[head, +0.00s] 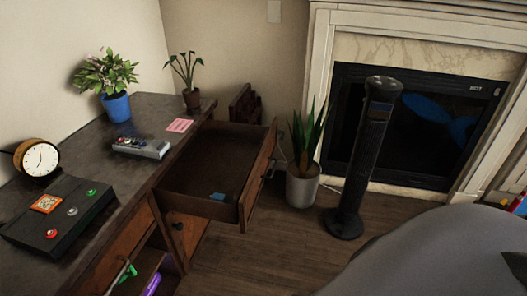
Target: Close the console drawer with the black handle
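The console (75,150) is a dark-topped wooden cabinet along the left wall. Its upper drawer (210,160) is pulled well out toward the fireplace side. A dark handle (269,166) sits on the outer face of the drawer's wooden front (258,178). A small blue item (217,196) lies inside near the front corner; the rest of the visible drawer floor looks bare. Neither of my grippers shows in the head view.
A potted plant (302,186) and a black tower fan (367,150) stand on the floor beyond the drawer front. A large grey rounded shape (440,255) fills the lower right. Wood floor (270,250) is clear before the drawer. A lower compartment holds colored items (152,284).

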